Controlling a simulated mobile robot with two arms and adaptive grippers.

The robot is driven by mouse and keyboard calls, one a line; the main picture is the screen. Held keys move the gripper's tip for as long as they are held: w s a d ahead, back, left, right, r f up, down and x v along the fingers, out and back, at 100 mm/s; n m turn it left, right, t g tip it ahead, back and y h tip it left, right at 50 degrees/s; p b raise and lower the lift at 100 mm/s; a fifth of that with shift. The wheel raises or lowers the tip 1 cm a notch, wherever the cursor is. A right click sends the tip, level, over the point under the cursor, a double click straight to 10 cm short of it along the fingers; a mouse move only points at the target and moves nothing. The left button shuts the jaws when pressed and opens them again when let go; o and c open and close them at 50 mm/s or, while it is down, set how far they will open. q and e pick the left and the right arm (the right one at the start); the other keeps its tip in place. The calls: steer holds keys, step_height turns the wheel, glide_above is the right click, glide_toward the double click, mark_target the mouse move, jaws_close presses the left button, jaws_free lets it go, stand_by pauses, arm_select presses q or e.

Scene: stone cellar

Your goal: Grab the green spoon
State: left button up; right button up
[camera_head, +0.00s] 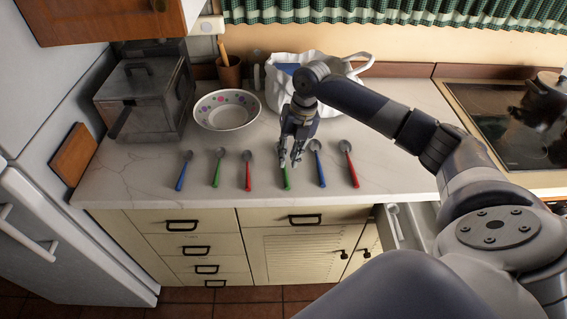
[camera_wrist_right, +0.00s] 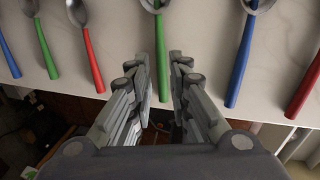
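A green-handled spoon (camera_wrist_right: 161,62) lies on the white counter with its handle between the two fingers of my right gripper (camera_wrist_right: 159,85) in the right wrist view. The fingers are apart, one on each side, with a gap to the handle; I cannot tell their exact height above it. In the head view my right gripper (camera_head: 290,160) covers most of this spoon, and only the handle end (camera_head: 286,183) shows below it. A second green spoon (camera_head: 217,167) lies further left. My left gripper is not in view.
Blue spoons (camera_head: 184,170) (camera_head: 318,164) and red spoons (camera_head: 248,171) (camera_head: 349,164) lie in the same row. Behind stand a dotted bowl (camera_head: 227,111), a metal box (camera_head: 145,95) and a white bag (camera_head: 345,68). A stove (camera_head: 500,135) is at right. A drawer (camera_head: 396,228) is open below.

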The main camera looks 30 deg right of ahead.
mark_target(285, 169)
steer(key=f, duration=0.2)
steer(key=f+p, duration=0.1)
steer(key=f, duration=0.1)
steer(key=shift+w+a, duration=0.15)
steer(key=shift+a, duration=0.15)
jaws_close()
